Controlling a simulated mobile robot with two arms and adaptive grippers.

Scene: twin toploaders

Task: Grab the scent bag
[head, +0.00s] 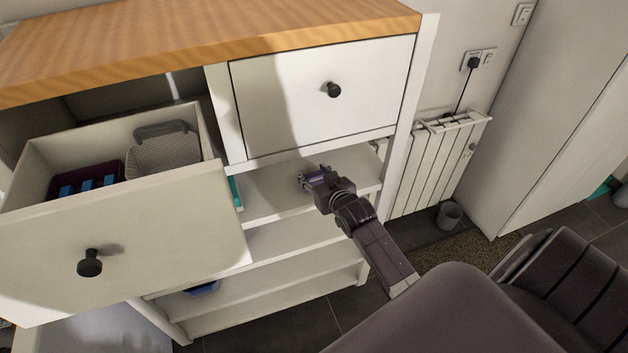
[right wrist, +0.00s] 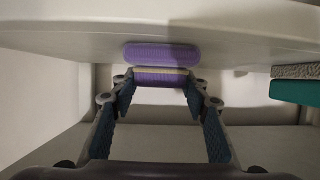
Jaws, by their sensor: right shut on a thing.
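The scent bag (right wrist: 160,56) looks like a small purple pad with rounded ends in the right wrist view. A second purple part with a pale yellow edge shows just below it, between the fingertips. My right gripper (right wrist: 163,79) is shut on it, with one finger on each side. Much of the bag is hidden there by the gripper. My left gripper is not in view.
The open drawer (head: 160,215) at left holds a grey basket (head: 165,150) and a dark red box (head: 86,181). The closed drawer (head: 300,95) is above my right arm. Teal and grey items (right wrist: 300,91) lie to one side on the shelf. A radiator (head: 437,165) stands at right.

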